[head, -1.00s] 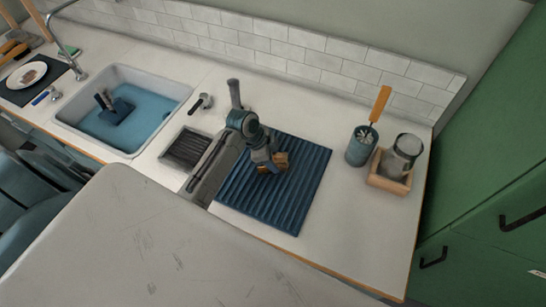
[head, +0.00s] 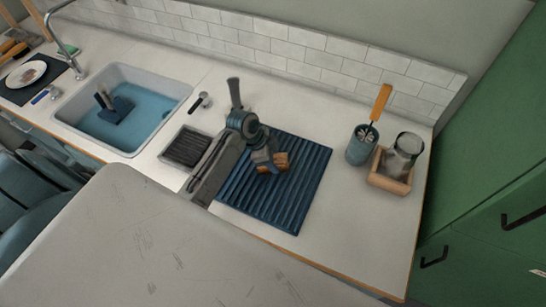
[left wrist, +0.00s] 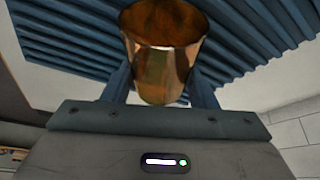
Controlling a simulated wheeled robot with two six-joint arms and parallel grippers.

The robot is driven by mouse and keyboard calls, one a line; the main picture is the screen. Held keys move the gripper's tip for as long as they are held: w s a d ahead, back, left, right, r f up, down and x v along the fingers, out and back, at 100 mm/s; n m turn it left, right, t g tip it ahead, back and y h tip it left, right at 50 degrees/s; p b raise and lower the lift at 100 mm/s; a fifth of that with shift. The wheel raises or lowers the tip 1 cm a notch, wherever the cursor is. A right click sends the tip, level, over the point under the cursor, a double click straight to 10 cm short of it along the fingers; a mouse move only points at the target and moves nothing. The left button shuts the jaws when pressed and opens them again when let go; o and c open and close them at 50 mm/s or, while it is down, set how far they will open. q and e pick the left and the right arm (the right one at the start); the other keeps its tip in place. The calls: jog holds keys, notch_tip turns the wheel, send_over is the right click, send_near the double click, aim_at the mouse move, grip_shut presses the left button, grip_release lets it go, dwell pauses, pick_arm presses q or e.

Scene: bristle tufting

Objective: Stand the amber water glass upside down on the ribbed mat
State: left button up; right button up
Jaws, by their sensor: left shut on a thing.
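The amber water glass (left wrist: 163,60) is between the fingers of my left gripper (left wrist: 160,85), which is shut on it. In the left wrist view its wider end is toward the top of the picture and its narrower end is nearer the gripper body. In the head view the glass (head: 281,161) shows as a small amber-brown shape at the tip of my left gripper (head: 268,160), partly hidden by it. Both are over the blue ribbed mat (head: 302,190). I cannot tell whether the glass touches the mat. My right gripper is not in view.
Right of the mat stand a blue cup (head: 358,152) with an orange-handled brush and a wooden box (head: 388,184) holding a clear jar (head: 405,150). A dark grey tray (head: 176,160) and a sink (head: 172,122) of blue water lie to the left. The mat's front right is clear.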

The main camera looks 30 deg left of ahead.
pick_arm(q)
jog(key=o, duration=1.3)
jog(key=b+v, duration=0.2)
jog(key=v, duration=0.7)
jog(key=shift+a+r, duration=0.15)
jog(key=shift+r, duration=0.05)
jog(key=shift+s+a+r+b, duration=0.1)
jog(key=shift+s+r+b, duration=0.15)
jog(key=shift+r, duration=0.35)
jog(key=shift+a, duration=0.1)
